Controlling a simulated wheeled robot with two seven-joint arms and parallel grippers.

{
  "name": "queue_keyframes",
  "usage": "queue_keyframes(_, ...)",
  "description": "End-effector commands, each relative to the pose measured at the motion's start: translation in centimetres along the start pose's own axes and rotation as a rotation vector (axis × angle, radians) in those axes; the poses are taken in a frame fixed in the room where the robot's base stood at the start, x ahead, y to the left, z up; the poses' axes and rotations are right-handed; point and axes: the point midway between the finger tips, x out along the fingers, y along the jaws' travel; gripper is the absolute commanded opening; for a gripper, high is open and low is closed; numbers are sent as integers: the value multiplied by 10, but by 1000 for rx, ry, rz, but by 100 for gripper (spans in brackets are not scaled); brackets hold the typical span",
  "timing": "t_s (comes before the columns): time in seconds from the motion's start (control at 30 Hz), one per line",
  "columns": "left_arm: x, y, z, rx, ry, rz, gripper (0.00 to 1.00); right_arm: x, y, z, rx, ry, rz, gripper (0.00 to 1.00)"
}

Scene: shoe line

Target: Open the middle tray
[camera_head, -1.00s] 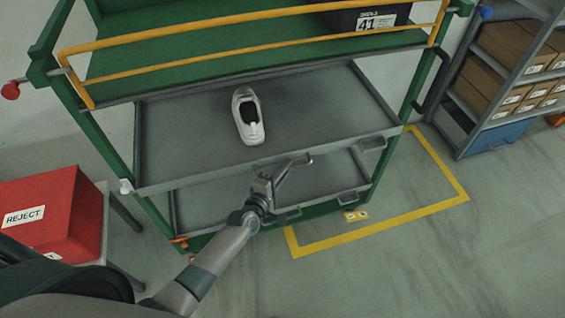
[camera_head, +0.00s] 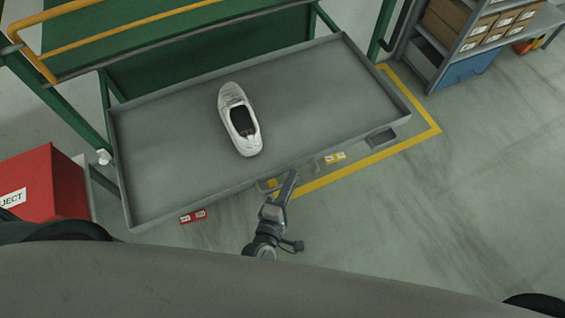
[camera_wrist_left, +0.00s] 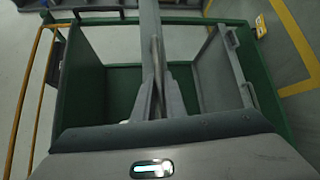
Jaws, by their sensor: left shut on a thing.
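The middle tray (camera_head: 320,95) is a wide grey tray, pulled well out from the green cart (camera_head: 210,62) toward me. A white shoe (camera_head: 229,96) with a dark opening lies in it, left of its middle. My left gripper (camera_head: 287,184) is at the tray's front edge, shut on its front handle; my gripper hides most of the grip point. Another handle (camera_head: 381,138) shows farther right on the front edge. The left wrist view shows the gripper's fingers (camera_wrist_left: 160,95) close together around a narrow grey part. My right gripper is not in view.
A red REJECT bin (camera_head: 45,185) stands at the left. A shelf with cardboard boxes (camera_head: 455,30) and a blue bin (camera_head: 465,70) are at the upper right. Yellow floor tape (camera_head: 400,147) runs right of the tray. The floor at the right is clear.

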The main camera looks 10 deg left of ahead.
Motion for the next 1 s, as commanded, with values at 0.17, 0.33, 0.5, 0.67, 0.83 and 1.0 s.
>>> queue_keyframes(0.17,-13,-5,12,0,-1,-3,0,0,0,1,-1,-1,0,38)
queue_keyframes(0.33,-16,-6,15,1,-1,-2,0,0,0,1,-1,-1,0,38)
queue_keyframes(0.5,-16,-6,15,1,-1,-2,0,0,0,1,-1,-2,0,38)
queue_keyframes(0.67,-15,-6,15,1,-1,-2,25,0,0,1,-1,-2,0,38)
queue_keyframes(0.83,-15,-5,14,1,0,-1,29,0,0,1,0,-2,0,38)
queue_keyframes(1.0,-15,-5,14,1,0,0,29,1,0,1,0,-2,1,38)
